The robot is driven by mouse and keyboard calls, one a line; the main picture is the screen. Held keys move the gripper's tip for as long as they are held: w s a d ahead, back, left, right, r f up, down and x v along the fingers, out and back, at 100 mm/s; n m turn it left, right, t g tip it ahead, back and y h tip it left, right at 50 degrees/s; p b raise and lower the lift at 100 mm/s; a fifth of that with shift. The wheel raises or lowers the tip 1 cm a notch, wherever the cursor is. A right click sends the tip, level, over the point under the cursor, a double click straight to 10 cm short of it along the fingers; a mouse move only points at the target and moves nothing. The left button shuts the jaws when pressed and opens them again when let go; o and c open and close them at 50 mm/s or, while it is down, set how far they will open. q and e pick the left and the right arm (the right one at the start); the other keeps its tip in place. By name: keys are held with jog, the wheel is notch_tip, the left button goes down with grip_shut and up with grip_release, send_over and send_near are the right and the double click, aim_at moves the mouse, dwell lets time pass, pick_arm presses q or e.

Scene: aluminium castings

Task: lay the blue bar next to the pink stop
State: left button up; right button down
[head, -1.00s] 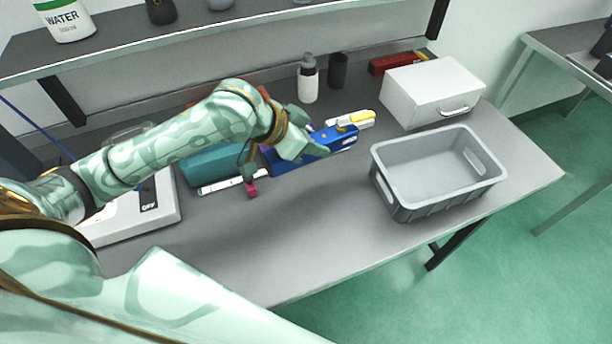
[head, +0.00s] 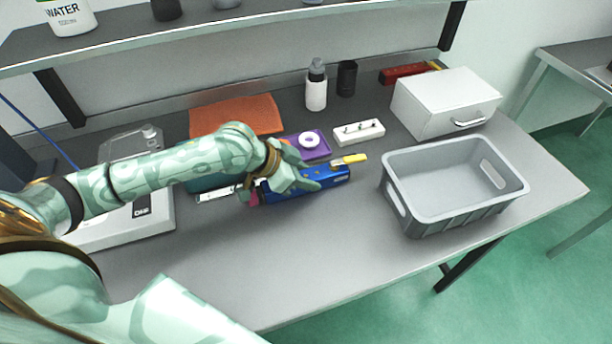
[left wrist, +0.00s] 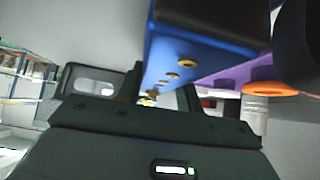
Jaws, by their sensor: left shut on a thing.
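The blue bar (head: 325,180) is in the head view, right of the pink stop (head: 253,198). My left gripper (head: 302,181) is shut on the bar from above, and its fingers hide part of it. The bar's left end is close to the stop; I cannot tell whether they touch or whether the bar rests on the bench. A yellow piece (head: 350,159) shows at the bar's right end. In the left wrist view the bar (left wrist: 188,62) fills the upper middle, with brass-coloured round fittings along its underside. My right gripper is not in view.
A grey bin (head: 455,220) stands right, before a white drawer box (head: 438,108). A white pegged block (head: 345,138) and purple tray (head: 320,153) lie behind the bar. A teal block (head: 202,184) and white scale (head: 112,232) stand left. The front bench is clear.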

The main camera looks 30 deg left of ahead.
pick_arm(q)
jog(key=o, duration=0.9)
jog(key=shift+o, duration=0.2)
jog(key=shift+r, duration=0.1)
jog(key=p+v, duration=0.3)
jog(key=v, duration=0.8)
jog(key=shift+s, duration=0.1)
jog(key=shift+s+a+r, duration=0.2)
jog(key=shift+s+r, duration=0.05)
jog(key=shift+r, duration=0.1)
